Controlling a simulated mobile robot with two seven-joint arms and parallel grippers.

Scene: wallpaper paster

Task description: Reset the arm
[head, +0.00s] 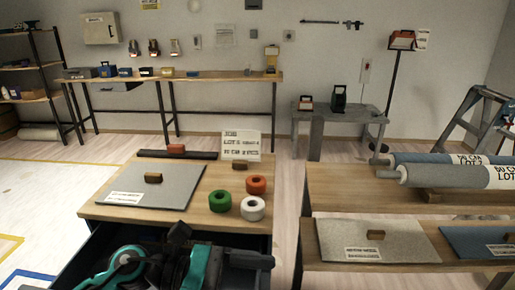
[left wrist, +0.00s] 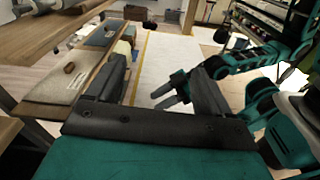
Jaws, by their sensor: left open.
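My left gripper (left wrist: 160,68) is open in the left wrist view, with its two dark fingers spread wide and nothing between them. My right gripper (left wrist: 172,90) shows behind the left gripper's right finger, at the end of a teal and black arm. Its grey fingers are partly hidden, so I cannot tell whether it is open. In the head view my teal and black arms are folded close together at the bottom, just before the near table (head: 190,215), and I cannot make out which fingers belong to which.
On the near table lie a grey board (head: 155,188) and green (head: 220,201), red (head: 256,185) and white (head: 252,208) tape rolls. To its right is a bench with large rolls (head: 440,178) above a lower shelf with sample boards (head: 378,243). Open floor (head: 45,190) lies left.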

